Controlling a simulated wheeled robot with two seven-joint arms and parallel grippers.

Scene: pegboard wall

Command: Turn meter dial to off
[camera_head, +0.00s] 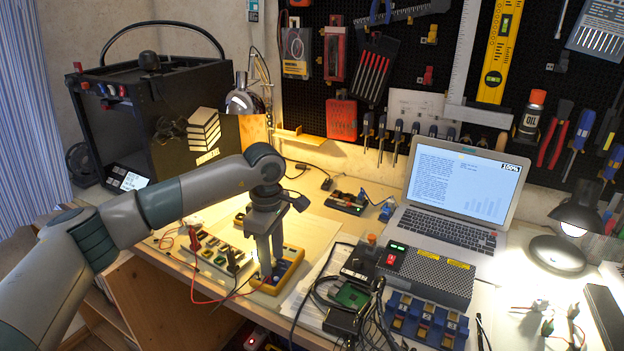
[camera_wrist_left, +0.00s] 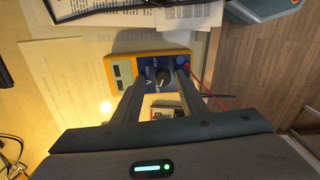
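The meter (camera_head: 292,262) is a yellow-cased unit with a blue face, lying on the workbench. In the left wrist view the meter (camera_wrist_left: 110,68) shows its small display at the left end of the case. Its dial (camera_wrist_left: 163,77) is a dark round knob on the blue face, with a pale mark. My left gripper (camera_head: 269,276) points down over the meter. In the left wrist view its fingers (camera_wrist_left: 160,78) are apart, one on each side of the dial, with a visible gap; contact cannot be told. In the head view the fingers hide the dial. My right gripper is not seen.
A board with red and black leads (camera_head: 215,250) lies left of the meter. A power supply (camera_head: 425,275) and tangled cables stand to the right, with a laptop (camera_head: 455,195) behind. A black 3D printer (camera_head: 150,115) stands at the back left. Paper sheets lie around the meter.

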